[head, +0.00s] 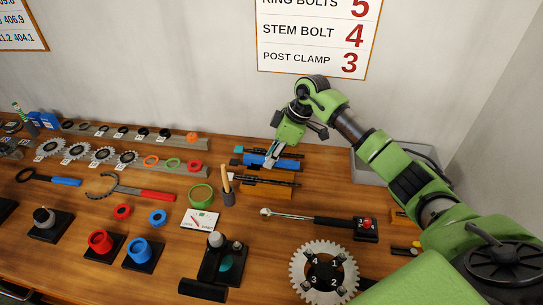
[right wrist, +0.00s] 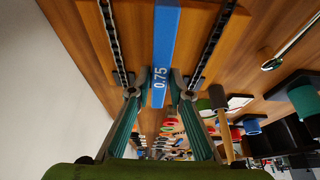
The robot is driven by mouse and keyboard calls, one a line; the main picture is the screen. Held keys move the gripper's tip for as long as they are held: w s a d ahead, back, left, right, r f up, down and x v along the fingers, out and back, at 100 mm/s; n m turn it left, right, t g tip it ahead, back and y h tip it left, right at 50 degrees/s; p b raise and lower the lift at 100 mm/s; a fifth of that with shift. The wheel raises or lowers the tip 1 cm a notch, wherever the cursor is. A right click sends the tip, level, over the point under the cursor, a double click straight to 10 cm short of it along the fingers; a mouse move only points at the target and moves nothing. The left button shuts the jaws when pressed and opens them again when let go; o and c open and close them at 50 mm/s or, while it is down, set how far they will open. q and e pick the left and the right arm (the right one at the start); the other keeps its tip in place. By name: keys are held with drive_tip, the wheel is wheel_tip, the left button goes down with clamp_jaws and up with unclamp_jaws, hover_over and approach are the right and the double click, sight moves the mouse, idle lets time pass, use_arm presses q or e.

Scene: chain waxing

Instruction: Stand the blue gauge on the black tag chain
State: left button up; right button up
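The blue gauge (head: 259,160), a flat bar marked 0.75 (right wrist: 164,45), lies between two dark chains at the back of the bench. My right gripper (right wrist: 161,88) points down over it, with fingertips close against both sides near the marking; it looks shut on the gauge. In the head view my right gripper (head: 287,150) partly covers the gauge. One dark chain (head: 268,181) lies on a wooden block in front of it, and another (right wrist: 112,35) is on the other side. I cannot tell which is the black tag chain; no tag is readable. My left gripper is out of view.
A wooden-handled tool in a dark holder (head: 227,190) and a green ring (head: 201,194) stand left of the chains. A ratchet wrench (head: 310,219) lies in front. A grey tray (head: 368,168) is behind my right arm. The wall is close behind.

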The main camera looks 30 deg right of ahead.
drive_tip(key=shift+o, duration=0.9)
drive_tip(key=shift+r, duration=0.1)
drive_tip(key=v, duration=1.1)
drive_tip(key=shift+d+r, duration=0.25)
drive_tip(key=shift+r, duration=0.1)
drive_tip(key=shift+s, duration=0.1)
